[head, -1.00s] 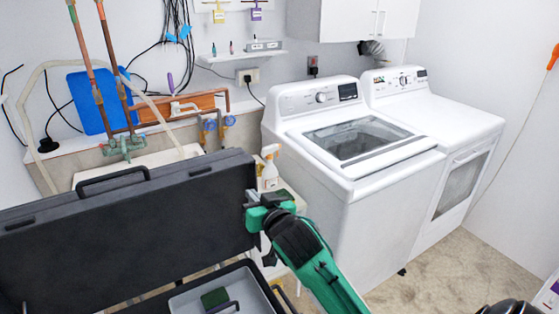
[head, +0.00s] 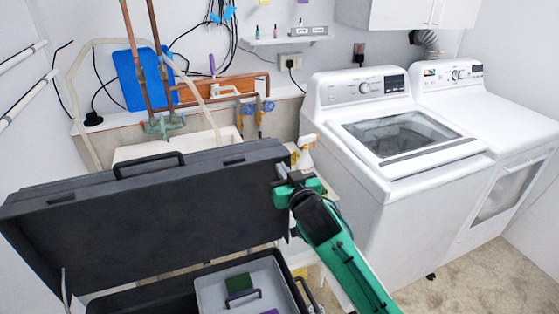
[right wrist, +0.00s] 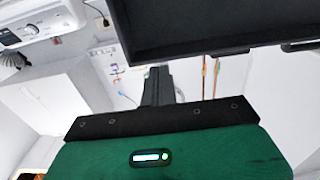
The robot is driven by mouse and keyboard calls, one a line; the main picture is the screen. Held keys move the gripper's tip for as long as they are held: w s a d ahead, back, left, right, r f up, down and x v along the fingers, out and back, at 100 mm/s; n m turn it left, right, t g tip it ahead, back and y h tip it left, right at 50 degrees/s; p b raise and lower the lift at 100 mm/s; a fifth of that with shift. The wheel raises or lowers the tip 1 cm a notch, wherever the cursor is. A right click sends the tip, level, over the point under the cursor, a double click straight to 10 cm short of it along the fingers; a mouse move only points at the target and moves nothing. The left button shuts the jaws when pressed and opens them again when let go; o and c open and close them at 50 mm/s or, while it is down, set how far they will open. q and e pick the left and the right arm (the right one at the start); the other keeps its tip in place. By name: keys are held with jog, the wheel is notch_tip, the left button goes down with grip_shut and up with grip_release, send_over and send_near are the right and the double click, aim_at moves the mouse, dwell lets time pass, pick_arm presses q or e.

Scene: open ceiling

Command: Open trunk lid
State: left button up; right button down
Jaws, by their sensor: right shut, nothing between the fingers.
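The dark grey trunk lid (head: 140,208) stands raised, tilted back, with a black handle on its top edge. The trunk body (head: 180,296) below it is open and holds a grey tray (head: 213,288) with a green item inside. My right gripper (head: 282,172) is shut and empty at the lid's right edge; whether it touches the lid I cannot tell. In the right wrist view the gripper (right wrist: 157,85) shows dark above its green housing, with the dark lid (right wrist: 210,35) above it. My left gripper is not in view.
A white washer (head: 390,150) and a dryer (head: 490,110) stand to the right. A spray bottle (head: 307,152) stands close behind my right gripper. Pipes and a sink lie behind the lid. Floor is free at lower right.

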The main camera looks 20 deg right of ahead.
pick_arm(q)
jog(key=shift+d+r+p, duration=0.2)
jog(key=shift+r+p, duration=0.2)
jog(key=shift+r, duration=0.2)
pick_arm(e)
jog(key=shift+w, duration=1.45)
